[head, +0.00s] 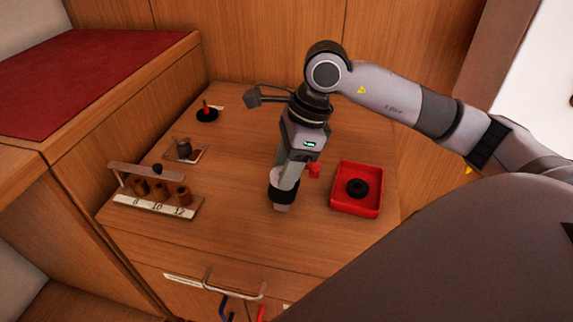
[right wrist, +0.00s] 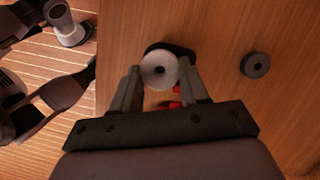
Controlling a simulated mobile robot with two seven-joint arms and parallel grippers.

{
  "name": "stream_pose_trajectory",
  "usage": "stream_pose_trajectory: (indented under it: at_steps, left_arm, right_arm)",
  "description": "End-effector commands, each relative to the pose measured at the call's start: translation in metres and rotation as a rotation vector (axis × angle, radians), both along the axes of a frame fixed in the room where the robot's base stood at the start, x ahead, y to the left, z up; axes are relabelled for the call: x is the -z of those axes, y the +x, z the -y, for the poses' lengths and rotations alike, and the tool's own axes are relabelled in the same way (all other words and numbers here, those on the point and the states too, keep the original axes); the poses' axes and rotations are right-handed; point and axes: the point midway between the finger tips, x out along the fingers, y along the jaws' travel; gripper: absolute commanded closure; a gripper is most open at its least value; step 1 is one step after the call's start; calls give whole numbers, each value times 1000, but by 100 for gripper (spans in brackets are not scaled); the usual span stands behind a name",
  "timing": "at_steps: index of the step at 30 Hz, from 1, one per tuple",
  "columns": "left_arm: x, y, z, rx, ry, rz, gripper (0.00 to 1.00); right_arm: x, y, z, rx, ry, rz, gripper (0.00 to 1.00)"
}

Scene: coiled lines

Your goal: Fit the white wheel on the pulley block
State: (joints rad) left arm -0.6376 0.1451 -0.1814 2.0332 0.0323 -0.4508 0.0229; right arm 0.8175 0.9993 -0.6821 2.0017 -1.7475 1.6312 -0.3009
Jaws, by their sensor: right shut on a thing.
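My right gripper (head: 282,205) points down over the middle of the cabinet top. It is shut on the white wheel (right wrist: 158,70), a pale disc with a dark centre hole, seen between the two fingers in the right wrist view. A black piece (right wrist: 172,48), perhaps the pulley block, shows just behind and below the wheel; it is also in the head view (head: 286,193) at the fingertips. I cannot tell whether wheel and block touch. A small red part (head: 314,171) shows right beside the gripper. My left gripper is not in view.
A red tray (head: 343,208) with a black ring (head: 357,187) stands to the right. A rack (head: 150,205) with brown cylinders is at the left front, a small plate (head: 197,158) with a dark piece behind it, and a black disc (head: 207,115) with a red peg farther back.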

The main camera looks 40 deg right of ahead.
Motion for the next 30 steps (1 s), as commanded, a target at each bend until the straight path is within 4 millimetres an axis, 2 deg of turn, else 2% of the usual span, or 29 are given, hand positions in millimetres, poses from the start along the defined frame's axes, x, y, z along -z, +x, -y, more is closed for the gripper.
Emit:
stream_pose_trajectory:
  at_steps: [9,30]
  left_arm:
    - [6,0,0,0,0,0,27]
    - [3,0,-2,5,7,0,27]
  right_arm:
    - [7,0,0,1,0,0,85]
    - [0,0,0,0,0,0,85]
